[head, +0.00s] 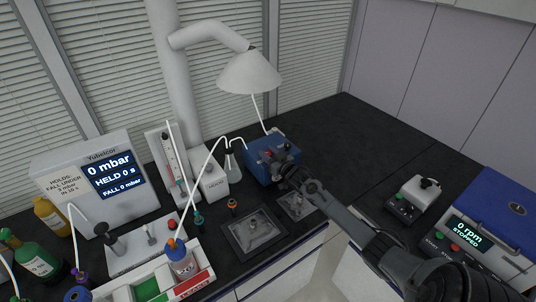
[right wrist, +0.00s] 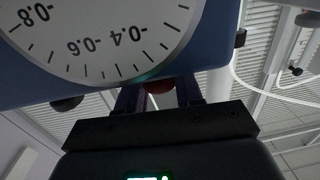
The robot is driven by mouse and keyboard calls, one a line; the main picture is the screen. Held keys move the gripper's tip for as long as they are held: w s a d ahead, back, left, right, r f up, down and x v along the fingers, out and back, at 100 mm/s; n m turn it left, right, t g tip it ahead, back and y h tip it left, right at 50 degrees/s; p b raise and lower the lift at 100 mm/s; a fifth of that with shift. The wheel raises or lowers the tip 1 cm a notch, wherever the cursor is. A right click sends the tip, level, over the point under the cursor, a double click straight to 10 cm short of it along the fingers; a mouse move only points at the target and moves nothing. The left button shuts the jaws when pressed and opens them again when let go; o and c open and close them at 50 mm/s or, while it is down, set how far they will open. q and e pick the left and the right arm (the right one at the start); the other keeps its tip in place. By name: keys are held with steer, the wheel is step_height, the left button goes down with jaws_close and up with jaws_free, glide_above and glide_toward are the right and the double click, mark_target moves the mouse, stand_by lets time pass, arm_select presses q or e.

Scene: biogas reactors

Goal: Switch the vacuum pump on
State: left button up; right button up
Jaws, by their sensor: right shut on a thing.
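The switch's position cannot be told. My left gripper is not in view.
A display box (head: 85,185) at the left reads 0 mbar, HELD 0 s. A glass flask (head: 233,165) with a white tube stands just left of the pump. A centrifuge (head: 495,225) reading 0 rpm stands at the right.

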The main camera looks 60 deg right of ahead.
steer(key=shift+d+n+y+b, duration=0.15)
steer(key=shift+n+y+b, duration=0.25)
steer(key=shift+n+y, duration=0.25)
steer(key=n+y+b, duration=0.2)
steer(key=y+b, duration=0.1)
steer(key=n+y+b, duration=0.2)
steer(key=y+b, duration=0.1)
steer(key=b, duration=0.1)
steer(key=shift+t+y, duration=0.35)
steer(key=shift+t, duration=0.05)
steer(key=shift+r+n+y+b, duration=0.25)
steer(key=shift+n+y+b, duration=0.4)
steer(key=shift+y+b, duration=0.3)
steer(key=o, duration=1)
steer(key=shift+c, duration=0.2)
steer(key=shift+f, duration=0.1)
